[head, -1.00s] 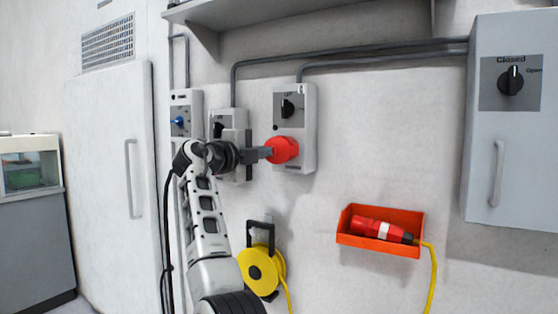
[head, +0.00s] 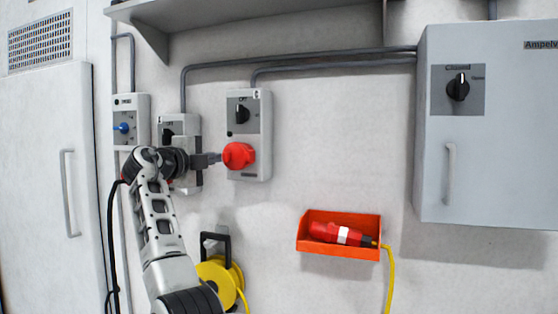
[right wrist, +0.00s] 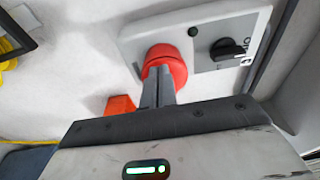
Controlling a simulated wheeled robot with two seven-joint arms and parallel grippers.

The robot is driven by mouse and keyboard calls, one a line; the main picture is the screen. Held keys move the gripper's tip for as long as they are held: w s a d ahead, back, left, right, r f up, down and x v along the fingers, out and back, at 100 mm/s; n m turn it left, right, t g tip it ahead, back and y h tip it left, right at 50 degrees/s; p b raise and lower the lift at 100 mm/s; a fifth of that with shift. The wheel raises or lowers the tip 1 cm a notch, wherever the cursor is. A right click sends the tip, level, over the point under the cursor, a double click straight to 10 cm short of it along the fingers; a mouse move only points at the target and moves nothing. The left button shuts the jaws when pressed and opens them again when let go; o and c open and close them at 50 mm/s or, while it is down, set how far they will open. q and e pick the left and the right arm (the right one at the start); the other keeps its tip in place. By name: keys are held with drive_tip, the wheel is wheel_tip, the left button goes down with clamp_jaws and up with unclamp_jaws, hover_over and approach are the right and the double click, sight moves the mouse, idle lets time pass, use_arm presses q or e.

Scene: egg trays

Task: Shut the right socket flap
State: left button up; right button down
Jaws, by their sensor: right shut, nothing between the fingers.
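The right socket box (head: 262,110) is a grey wall unit with a black rotary switch on its upper part. Its red round socket flap (head: 241,155) is on the lower part; I cannot tell for sure whether it is fully shut. My right gripper (head: 218,158) is shut and empty, with its fingertips at the left edge of the red flap. In the right wrist view the closed fingers (right wrist: 158,88) reach up to the red flap (right wrist: 165,59) and overlap its lower part; contact is hard to judge. My left gripper is not in view.
A second socket box (head: 180,124) is partly hidden behind my right gripper. A box with a blue switch (head: 130,108) is left of it. An orange bin (head: 312,245) with a red plug, a yellow cable reel (head: 222,275) and a grey cabinet (head: 490,175) are nearby. A shelf (head: 260,12) overhangs.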

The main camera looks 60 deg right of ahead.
drive_tip(key=shift+a+r, duration=0.1)
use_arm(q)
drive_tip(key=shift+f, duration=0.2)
use_arm(e)
drive_tip(key=shift+a, duration=0.15)
